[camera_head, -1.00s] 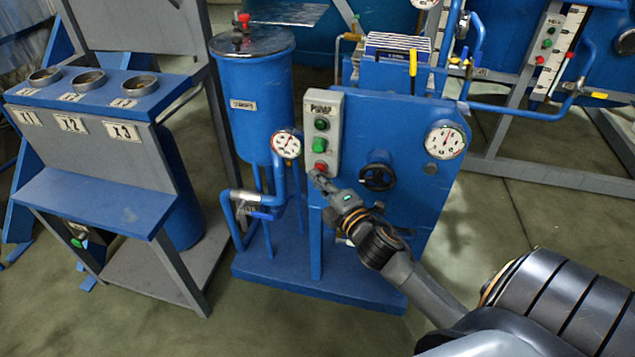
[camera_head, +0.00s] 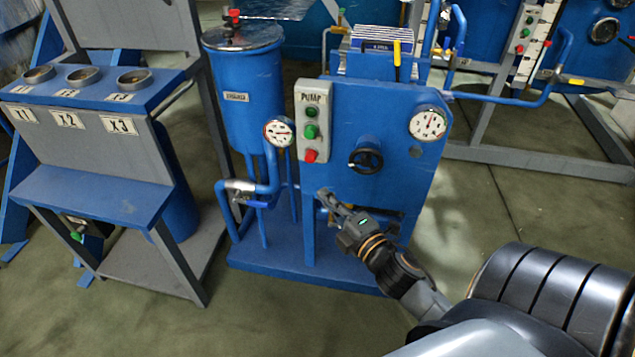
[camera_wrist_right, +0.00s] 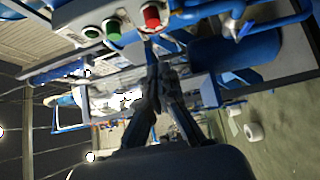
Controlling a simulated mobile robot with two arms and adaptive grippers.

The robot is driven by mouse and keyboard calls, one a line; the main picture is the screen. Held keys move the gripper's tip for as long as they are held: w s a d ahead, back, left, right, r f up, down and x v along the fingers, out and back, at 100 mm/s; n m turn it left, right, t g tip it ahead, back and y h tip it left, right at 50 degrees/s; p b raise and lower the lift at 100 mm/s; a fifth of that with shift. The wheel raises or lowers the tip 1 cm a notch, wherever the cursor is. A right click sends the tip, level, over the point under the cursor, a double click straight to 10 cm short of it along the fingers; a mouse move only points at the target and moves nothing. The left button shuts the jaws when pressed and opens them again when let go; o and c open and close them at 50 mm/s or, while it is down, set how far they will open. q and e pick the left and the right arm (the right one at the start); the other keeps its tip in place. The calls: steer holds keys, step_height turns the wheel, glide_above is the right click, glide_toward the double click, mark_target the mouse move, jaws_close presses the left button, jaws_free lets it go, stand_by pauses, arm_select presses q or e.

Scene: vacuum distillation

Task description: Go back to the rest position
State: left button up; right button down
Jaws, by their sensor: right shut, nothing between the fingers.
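My right gripper (camera_head: 328,200) is shut and empty. In the head view it is in front of the blue pump stand (camera_head: 390,118), below the grey PUMP button box (camera_head: 313,120) and apart from its red button (camera_head: 310,155). In the right wrist view the closed fingers (camera_wrist_right: 163,82) point up the picture, and the red button (camera_wrist_right: 151,16) and green button (camera_wrist_right: 112,28) show above them. My left gripper is in neither view.
A blue tank (camera_head: 247,100) stands left of the pump stand. A black handwheel (camera_head: 366,158) and a gauge (camera_head: 428,123) are on the panel. A labelled blue-grey stand (camera_head: 90,195) is at the left. The floor (camera_head: 255,318) in front is clear.

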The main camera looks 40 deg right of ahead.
steer(key=shift+s, duration=0.65)
